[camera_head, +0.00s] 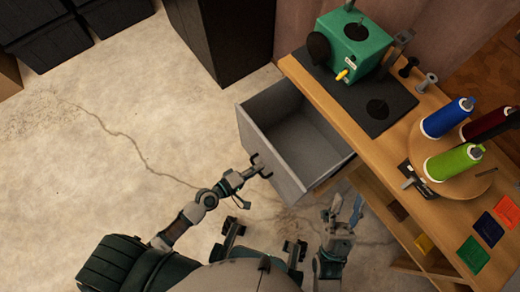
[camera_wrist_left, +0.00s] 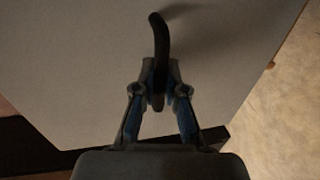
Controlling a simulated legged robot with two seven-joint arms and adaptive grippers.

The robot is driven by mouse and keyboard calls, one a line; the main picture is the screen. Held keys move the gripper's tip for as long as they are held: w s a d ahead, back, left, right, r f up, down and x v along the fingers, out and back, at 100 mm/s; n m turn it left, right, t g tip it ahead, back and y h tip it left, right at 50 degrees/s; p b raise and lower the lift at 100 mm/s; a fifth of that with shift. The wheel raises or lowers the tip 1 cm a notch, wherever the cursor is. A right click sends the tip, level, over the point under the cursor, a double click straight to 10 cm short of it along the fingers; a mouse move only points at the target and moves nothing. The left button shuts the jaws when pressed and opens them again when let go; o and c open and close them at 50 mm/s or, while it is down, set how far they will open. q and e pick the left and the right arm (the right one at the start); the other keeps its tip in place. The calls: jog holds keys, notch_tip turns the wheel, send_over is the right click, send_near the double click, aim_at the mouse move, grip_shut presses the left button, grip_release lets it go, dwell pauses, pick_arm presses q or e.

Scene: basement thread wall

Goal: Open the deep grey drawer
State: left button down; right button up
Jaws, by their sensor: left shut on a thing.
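The deep grey drawer (camera_head: 243,118) is pulled well out of the wooden bench, and its inside shows empty in the head view. Its front panel fills most of the left wrist view (camera_wrist_left: 85,60). A dark curved handle (camera_wrist_left: 158,38) sticks out from that panel. My left gripper (camera_wrist_left: 160,92) is shut on the handle; in the head view the left gripper (camera_head: 258,167) is at the outer face of the drawer front. My right gripper (camera_head: 345,212) is below the drawer's right side, apart from it; its finger state is unclear.
The wooden bench (camera_head: 425,112) carries a green machine (camera_head: 355,42) on a dark mat, and blue, dark red and green thread spools (camera_head: 453,163). Coloured squares (camera_head: 488,228) lie near its edge. A black cabinet (camera_head: 225,40) stands behind. The floor (camera_head: 110,130) to the left is clear.

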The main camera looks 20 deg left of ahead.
pick_arm(q)
jog(key=shift+s+d+f, duration=0.25)
jog(key=shift+d+f, duration=0.05)
jog(key=shift+f, duration=0.1)
pick_arm(e)
jog(key=shift+f, duration=0.1)
pick_arm(q)
jog(key=c, duration=1.2)
grip_release()
jog(key=shift+w+r, duration=0.15)
jog(key=shift+r, duration=0.05)
pick_arm(e)
jog(key=shift+w+d, duration=0.1)
jog(key=shift+d, duration=0.3)
jog(key=shift+f, duration=0.1)
pick_arm(q)
jog(key=shift+a, duration=0.1)
pick_arm(e)
jog(key=shift+a, duration=0.2)
pick_arm(q)
jog(key=shift+a+r, duration=0.1)
jog(key=shift+a, duration=0.1)
jog(key=v, duration=1.1)
jog(key=shift+s, duration=0.35)
jog(key=shift+d, duration=0.1)
